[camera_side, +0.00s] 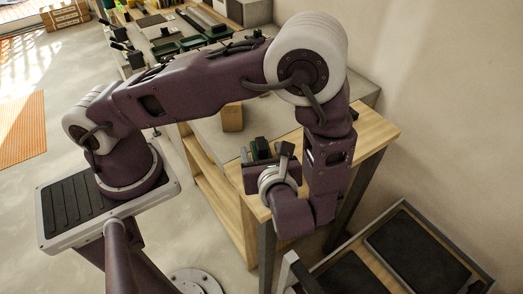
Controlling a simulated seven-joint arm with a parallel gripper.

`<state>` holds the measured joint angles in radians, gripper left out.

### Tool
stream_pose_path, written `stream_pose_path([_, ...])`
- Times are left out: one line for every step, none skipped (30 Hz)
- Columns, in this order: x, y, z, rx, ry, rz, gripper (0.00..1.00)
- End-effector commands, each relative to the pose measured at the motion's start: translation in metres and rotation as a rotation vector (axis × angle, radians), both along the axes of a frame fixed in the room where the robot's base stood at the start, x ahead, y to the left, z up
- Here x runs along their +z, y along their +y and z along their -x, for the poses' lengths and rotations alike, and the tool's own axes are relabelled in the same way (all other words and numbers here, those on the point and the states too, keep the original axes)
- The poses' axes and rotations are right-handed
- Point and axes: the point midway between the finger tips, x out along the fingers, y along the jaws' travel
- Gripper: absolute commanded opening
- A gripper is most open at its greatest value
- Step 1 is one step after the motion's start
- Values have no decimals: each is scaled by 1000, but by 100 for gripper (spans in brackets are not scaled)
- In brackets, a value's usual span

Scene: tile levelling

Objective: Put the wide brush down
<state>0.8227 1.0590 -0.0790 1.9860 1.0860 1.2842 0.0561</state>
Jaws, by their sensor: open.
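My gripper (264,153) is at the near end of the workbench (207,130), low over its top, with its fingers pointing away from the camera. The jaws are open. Small dark and greenish shapes show at the fingertips. I cannot tell whether they are parts of the gripper or the wide brush. The gripper body and wrist hide what lies just in front of them. I cannot make out the wide brush for certain anywhere in this view.
A tan block (232,117) stands on the bench beyond my gripper. Tools and dark green trays (180,46) lie at the far end. A wood-edged tray with dark panels (418,257) is at the lower right. A wall closes off the right side. An orange mat (22,130) lies on the floor.

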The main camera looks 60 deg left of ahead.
Motion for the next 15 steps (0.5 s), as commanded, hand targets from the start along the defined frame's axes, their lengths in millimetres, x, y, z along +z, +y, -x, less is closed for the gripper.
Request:
stream_pose_path([4,-10,3,-4,-3,3,62])
stream_pose_path([6,-16,6,-5,-2,4,62])
stream_pose_path([11,-26,10,-5,-2,4,62])
stream_pose_path([14,-33,13,-5,-3,4,62])
stream_pose_path([18,-41,16,-6,-3,4,62])
stream_pose_path([22,-50,20,-5,0,4,62])
stream_pose_path([24,-57,23,-4,-2,4,62])
stream_pose_path([28,-64,25,-4,-2,3,62])
stream_pose_path([31,-71,29,-4,0,3,62])
stream_pose_path([34,-77,31,-4,0,3,62])
stream_pose_path([36,-81,33,-4,-1,2,62])
stream_pose_path([38,-87,36,-3,0,2,62])
stream_pose_path([39,-90,37,-3,0,2,62])
stream_pose_path([41,-92,38,-2,1,1,62])
stream_pose_path([43,-94,39,2,1,3,62])
